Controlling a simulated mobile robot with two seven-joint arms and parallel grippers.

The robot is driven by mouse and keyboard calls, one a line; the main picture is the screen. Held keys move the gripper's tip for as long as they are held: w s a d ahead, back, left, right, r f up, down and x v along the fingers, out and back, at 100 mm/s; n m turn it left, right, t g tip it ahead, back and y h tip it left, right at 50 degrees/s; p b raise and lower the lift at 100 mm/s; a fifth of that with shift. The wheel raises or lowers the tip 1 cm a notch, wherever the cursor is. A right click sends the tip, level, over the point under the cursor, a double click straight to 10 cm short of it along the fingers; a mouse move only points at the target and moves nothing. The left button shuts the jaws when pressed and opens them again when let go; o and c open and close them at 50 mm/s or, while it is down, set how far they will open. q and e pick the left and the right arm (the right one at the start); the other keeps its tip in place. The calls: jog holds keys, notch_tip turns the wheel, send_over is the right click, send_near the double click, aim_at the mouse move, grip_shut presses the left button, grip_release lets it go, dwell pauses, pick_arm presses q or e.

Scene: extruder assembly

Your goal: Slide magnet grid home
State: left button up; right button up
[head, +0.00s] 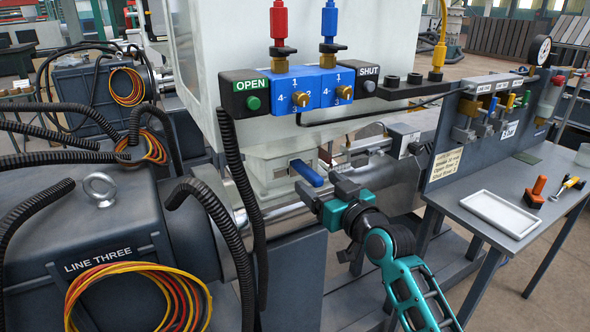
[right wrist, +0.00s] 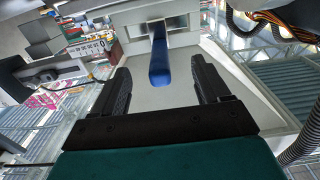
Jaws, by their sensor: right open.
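The blue handle (head: 306,173) sticks out of a slot in the pale grey neck (head: 268,178) below the big white hopper, and I take it to be the magnet grid's handle. The grid itself is hidden inside. My right gripper (head: 318,182) is open just in front of the handle's free end. In the right wrist view the blue handle (right wrist: 160,66) lies in the gap between the two dark fingers of the right gripper (right wrist: 161,72), with space on both sides; I see no contact. My left gripper is not in view.
A valve block (head: 300,90) with OPEN and SHUT buttons is on the hopper (head: 390,50) above. The LINE THREE motor (head: 95,235) and black hoses stand at left. At right, a table (head: 480,185) carries a white tray (head: 499,213) and an orange-handled tool (head: 537,188).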

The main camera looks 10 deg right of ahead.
jog(key=shift+r, duration=0.1)
jog(key=shift+p+v, duration=0.8)
jog(key=shift+v, duration=0.8)
pick_arm(q)
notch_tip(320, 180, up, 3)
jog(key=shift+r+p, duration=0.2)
jog(key=shift+p, duration=0.7)
pick_arm(e)
jog(key=v, duration=0.5)
jog(key=shift+s+d, duration=0.15)
jog(key=shift+s, duration=0.25)
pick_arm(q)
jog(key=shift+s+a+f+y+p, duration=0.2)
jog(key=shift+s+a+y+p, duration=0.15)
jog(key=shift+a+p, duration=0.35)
pick_arm(e)
jog(key=s+f+m+g+h, duration=0.1)
jog(key=s+f+g+h, duration=0.3)
jog(key=s+f, duration=1.6)
notch_tip(320, 180, down, 3)
jog(key=shift+s+d+f+g, duration=0.1)
jog(key=shift+s+d+g, duration=0.25)
jog(key=shift+g, duration=0.75)
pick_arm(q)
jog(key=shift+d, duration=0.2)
